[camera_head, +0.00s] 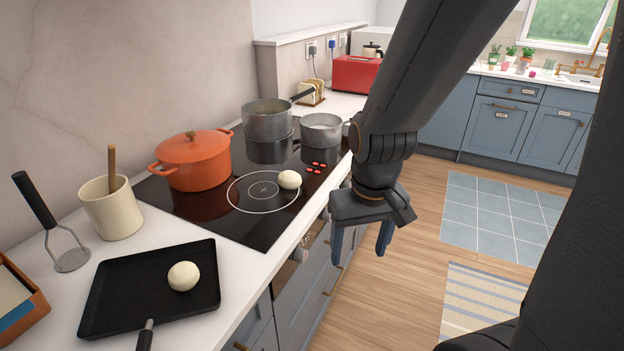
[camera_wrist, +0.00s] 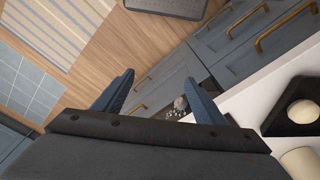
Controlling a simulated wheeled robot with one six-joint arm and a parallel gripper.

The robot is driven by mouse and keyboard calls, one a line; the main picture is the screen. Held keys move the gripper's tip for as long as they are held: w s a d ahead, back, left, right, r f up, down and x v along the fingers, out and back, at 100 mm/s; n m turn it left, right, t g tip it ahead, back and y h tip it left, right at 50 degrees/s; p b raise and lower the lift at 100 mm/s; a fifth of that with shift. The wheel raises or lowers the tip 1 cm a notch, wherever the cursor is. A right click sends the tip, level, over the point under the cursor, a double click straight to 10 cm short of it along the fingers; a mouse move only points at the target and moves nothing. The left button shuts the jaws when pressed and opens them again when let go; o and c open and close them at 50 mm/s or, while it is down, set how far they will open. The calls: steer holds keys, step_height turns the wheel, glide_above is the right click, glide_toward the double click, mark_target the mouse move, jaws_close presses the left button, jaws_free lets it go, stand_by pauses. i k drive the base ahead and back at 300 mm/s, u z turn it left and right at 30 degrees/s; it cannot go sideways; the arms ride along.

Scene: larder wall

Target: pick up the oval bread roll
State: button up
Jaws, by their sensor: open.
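Two pale bread rolls show in the head view. One roll (camera_head: 289,179) sits on the black glass hob (camera_head: 225,215), at the edge of the marked cooking ring, and looks slightly oval. The other roll (camera_head: 183,276) sits in the black square pan (camera_head: 120,290) and looks rounder; I cannot tell for sure which is the oval one. The pan's roll also shows in the wrist view (camera_wrist: 302,111), at the right. My gripper (camera_head: 361,240) is open and empty, pointing down beyond the counter's front edge, right of both rolls. Its fingers also show in the wrist view (camera_wrist: 160,93).
An orange lidded pot (camera_head: 193,162), a steel pot (camera_head: 267,119) and a smaller saucepan (camera_head: 322,130) stand on the hob. A utensil crock (camera_head: 112,207) and masher (camera_head: 60,240) are at the left. Cabinet fronts with handles (camera_head: 333,281) lie below my gripper's side of the counter.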

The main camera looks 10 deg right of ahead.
mark_target(287, 179)
steer(key=k, duration=0.5)
steer(key=z, duration=1.5)
steer(key=i, duration=1.3)
steer(key=u, duration=2.9)
steer(key=i, duration=0.5)
steer(key=z, duration=0.05)
